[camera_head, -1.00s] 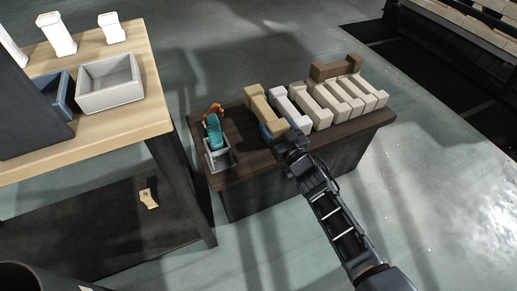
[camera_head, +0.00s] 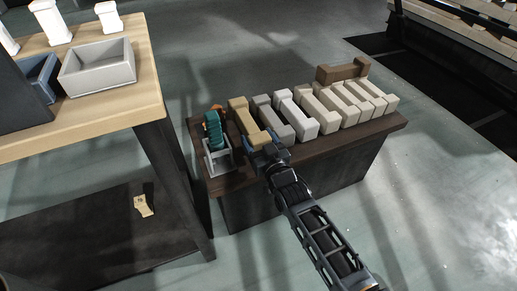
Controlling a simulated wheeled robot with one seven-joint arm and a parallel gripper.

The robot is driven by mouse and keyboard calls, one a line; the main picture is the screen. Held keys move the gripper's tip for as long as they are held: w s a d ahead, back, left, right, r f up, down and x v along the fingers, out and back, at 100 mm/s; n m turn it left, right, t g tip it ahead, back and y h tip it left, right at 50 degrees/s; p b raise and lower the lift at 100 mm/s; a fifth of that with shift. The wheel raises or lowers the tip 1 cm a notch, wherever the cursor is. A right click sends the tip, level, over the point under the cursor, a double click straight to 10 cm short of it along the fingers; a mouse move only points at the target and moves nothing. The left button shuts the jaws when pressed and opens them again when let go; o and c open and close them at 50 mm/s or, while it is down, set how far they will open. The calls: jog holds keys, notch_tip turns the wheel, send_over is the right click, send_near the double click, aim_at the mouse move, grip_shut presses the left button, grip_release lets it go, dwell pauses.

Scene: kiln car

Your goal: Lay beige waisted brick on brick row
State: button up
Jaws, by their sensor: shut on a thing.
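The beige waisted brick (camera_head: 241,117) is a tan block with thicker ends and a narrower middle. It is at the left end of the brick row (camera_head: 322,104), beside a grey brick (camera_head: 270,115). My gripper (camera_head: 260,139) is shut on its near end; blue finger parts show on either side. I cannot tell whether the brick rests on the dark bench top or hangs just above it. The row holds grey, white and several cream bricks side by side.
A brown brick (camera_head: 342,70) lies crosswise behind the row. A grey open box (camera_head: 217,162) with teal and orange items stands left of the beige brick. The dark bench (camera_head: 320,147) has a narrow bare front edge. A wooden table (camera_head: 100,117) stands left.

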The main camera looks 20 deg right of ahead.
jog(key=shift+f+b, duration=0.55)
jog(key=shift+f, duration=1)
jog(key=shift+f, duration=0.15)
jog(key=o, duration=1.5)
jog(key=shift+f, duration=0.1)
jog(key=shift+r, duration=0.25)
jog(key=s+p, duration=0.3)
jog(key=s, duration=0.9)
jog(key=shift+f, duration=0.1)
